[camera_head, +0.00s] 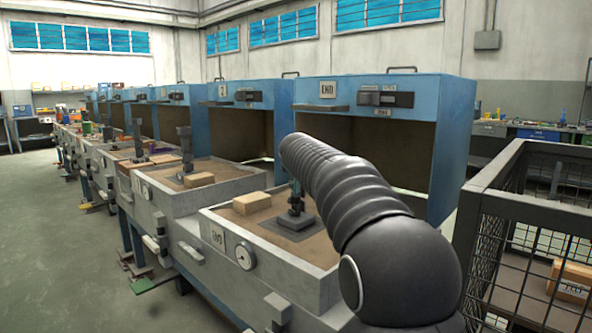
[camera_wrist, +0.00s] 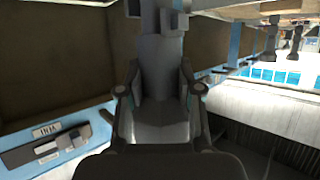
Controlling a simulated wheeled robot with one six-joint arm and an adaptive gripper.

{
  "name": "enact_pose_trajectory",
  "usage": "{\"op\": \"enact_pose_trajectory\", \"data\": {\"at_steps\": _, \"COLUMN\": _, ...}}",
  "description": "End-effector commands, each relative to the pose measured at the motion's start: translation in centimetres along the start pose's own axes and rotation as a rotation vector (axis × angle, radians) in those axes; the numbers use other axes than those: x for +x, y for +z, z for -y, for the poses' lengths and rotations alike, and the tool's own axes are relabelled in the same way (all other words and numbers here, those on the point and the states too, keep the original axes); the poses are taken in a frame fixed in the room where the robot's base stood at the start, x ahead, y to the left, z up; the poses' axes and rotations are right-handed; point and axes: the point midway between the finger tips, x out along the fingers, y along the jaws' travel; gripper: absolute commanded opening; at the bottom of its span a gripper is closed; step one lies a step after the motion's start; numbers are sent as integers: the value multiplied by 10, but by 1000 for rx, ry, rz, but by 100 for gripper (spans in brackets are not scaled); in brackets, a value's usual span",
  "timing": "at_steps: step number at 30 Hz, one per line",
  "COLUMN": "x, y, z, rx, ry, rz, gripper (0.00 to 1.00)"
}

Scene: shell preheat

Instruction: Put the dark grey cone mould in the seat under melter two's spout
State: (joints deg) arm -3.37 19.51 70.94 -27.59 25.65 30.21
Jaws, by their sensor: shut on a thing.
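My gripper (camera_wrist: 162,98) is shut on a dark grey, tapering, blocky piece (camera_wrist: 160,70) in the wrist view; it looks like the cone mould, but its full shape is cut off at the top. One finger lies on each side of it. Blue cabinets stand in a row; one (camera_head: 240,93) has a small plate that may read two, too small to be sure. I cannot make out which spout or seat belongs to melter two.
A wire cage (camera_head: 510,190) stands at right. Floor at left is clear.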

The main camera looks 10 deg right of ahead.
Motion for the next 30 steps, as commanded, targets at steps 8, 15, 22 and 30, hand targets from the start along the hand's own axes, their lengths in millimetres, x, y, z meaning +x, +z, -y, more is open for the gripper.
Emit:
{"op": "enact_pose_trajectory", "data": {"at_steps": 8, "x": 1, "y": 2, "z": 0, "rx": 0, "ry": 0, "rz": 0, "gripper": 40}}
{"op": "enact_pose_trajectory", "data": {"at_steps": 15, "x": 1, "y": 2, "z": 0, "rx": 0, "ry": 0, "rz": 0, "gripper": 60}}
{"op": "enact_pose_trajectory", "data": {"at_steps": 22, "x": -1, "y": -2, "z": 0, "rx": 0, "ry": 0, "rz": 0, "gripper": 60}}
{"op": "enact_pose_trajectory", "data": {"at_steps": 30, "x": -40, "y": -1, "z": 1, "rx": 1, "ry": -2, "rz": -4, "gripper": 60}}
